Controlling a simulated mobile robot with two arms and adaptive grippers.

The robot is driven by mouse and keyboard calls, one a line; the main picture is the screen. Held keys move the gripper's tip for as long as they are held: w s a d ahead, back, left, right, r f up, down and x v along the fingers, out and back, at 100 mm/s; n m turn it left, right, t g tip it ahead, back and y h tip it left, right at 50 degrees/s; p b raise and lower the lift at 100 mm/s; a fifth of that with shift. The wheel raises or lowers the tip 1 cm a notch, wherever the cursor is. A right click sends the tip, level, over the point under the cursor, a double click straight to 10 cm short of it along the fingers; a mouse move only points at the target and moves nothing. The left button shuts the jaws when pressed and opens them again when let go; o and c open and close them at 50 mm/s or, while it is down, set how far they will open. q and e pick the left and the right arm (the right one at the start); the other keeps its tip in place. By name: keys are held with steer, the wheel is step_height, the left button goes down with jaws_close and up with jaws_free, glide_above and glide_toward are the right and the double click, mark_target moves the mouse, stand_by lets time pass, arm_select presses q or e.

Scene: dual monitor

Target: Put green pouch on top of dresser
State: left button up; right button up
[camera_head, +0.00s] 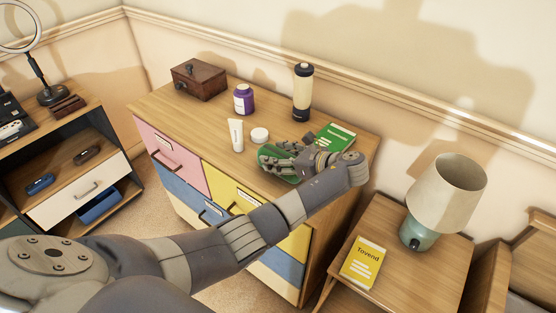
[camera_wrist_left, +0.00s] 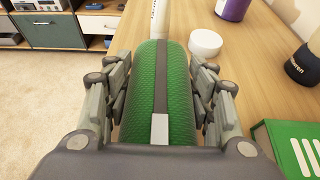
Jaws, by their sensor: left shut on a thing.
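The green pouch (camera_wrist_left: 178,90) is textured, with a dark grey stripe and a pale tab. My left gripper (camera_wrist_left: 162,95) is shut on it, with a finger against each side. In the head view the left gripper (camera_head: 282,162) holds the pouch (camera_head: 268,153) at the front right part of the dresser top (camera_head: 205,125). The hand hides part of the pouch, and I cannot tell whether it touches the wood. The dresser has pink, blue and yellow drawers. My right gripper is not in view.
On the dresser stand a wooden box (camera_head: 199,79), a purple jar (camera_head: 243,98), a white tube (camera_head: 236,134), a small white jar (camera_head: 259,135), a dark-capped bottle (camera_head: 303,92) and a green book (camera_head: 335,140). A nightstand with a lamp (camera_head: 446,195) and yellow book (camera_head: 363,262) is at right.

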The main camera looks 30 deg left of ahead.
arm_select(q)
steer(key=o, duration=1.1)
steer(key=shift+f, duration=0.1)
steer(key=v, duration=1.2)
steer(key=shift+r, duration=0.2)
